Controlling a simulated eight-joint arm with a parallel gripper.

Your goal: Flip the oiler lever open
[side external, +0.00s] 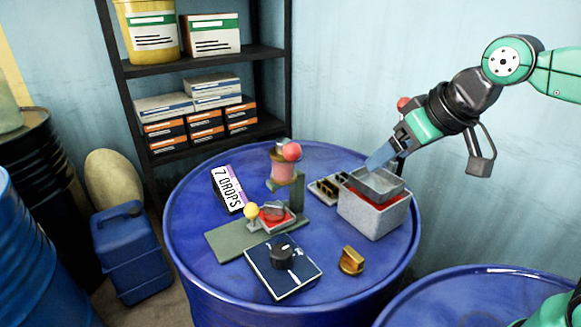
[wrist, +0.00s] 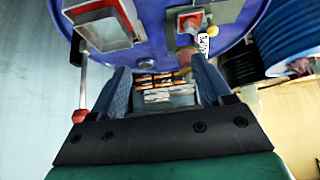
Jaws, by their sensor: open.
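The oiler (side external: 283,167) stands upright near the middle of the blue drum top, with a pinkish-red reservoir and a red ball (side external: 291,152) at its top. I take this ball to be the lever's knob; the lever's arm is too small to make out. My gripper (side external: 378,160) is to the right of the oiler, tilted down, above the back of a grey box. Its fingers are apart, with nothing between them in the wrist view (wrist: 163,78). They are clear of the oiler.
The grey box (side external: 372,218) with a red interior stands right of the oiler. A yellow ball (side external: 251,210), a dial panel (side external: 283,270), a brass piece (side external: 351,261) and a "7 DROPS" sign (side external: 230,189) share the drum top (side external: 200,270). A shelf (side external: 205,60) stands behind.

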